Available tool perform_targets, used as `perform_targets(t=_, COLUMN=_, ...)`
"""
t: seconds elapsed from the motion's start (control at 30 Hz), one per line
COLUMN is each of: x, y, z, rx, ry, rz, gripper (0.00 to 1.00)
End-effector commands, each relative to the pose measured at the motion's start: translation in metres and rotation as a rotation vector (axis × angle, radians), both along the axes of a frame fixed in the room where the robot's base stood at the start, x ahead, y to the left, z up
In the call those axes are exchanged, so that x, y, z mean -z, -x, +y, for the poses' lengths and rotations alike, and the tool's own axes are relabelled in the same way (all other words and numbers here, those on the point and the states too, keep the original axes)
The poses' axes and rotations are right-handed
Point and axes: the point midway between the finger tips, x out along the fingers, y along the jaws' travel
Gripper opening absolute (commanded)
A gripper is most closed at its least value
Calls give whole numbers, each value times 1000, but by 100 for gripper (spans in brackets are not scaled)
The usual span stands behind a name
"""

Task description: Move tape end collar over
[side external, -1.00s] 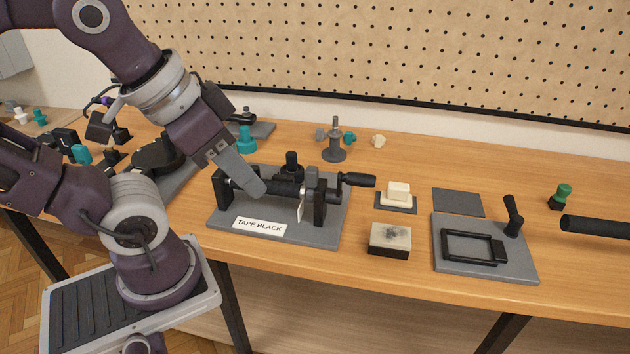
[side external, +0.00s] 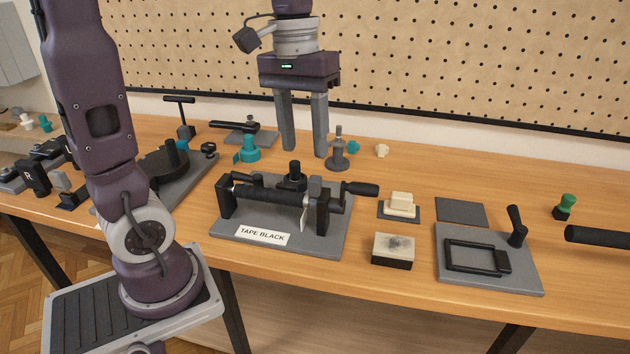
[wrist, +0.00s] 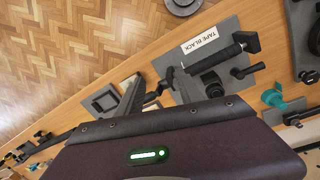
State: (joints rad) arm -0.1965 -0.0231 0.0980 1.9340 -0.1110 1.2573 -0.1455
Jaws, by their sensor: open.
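The winding fixture's grey base (side external: 228,228) carries the label TAPE BLACK (side external: 262,236). A black roller (side external: 270,194) lies between two uprights, with a crank handle (side external: 360,188) at its right. A small pale strip (side external: 304,217) hangs near the roller's right end. A black knob (side external: 294,176) stands behind the roller. I cannot tell which part is the end collar. My gripper (side external: 303,153) is open and empty, pointing down above and behind the fixture, apart from it. The wrist view shows the label (wrist: 200,39) and roller (wrist: 220,54) beyond my gripper body.
A grey stand (side external: 338,155) is close right of my fingers, and a teal part (side external: 248,150) is to their left. A cream block (side external: 401,202), a stamp-like block (side external: 393,250) and a frame plate (side external: 487,275) stand right. The pegboard (side external: 430,60) rises behind.

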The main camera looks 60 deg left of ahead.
Motion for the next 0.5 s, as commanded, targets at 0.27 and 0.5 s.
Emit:
perform_targets(t=0.27, x=56, y=-65, z=61, rx=-271, ry=118, rz=321, gripper=44)
perform_targets(t=0.5, x=88, y=-59, z=57, rx=-290, ry=128, rz=347, gripper=44)
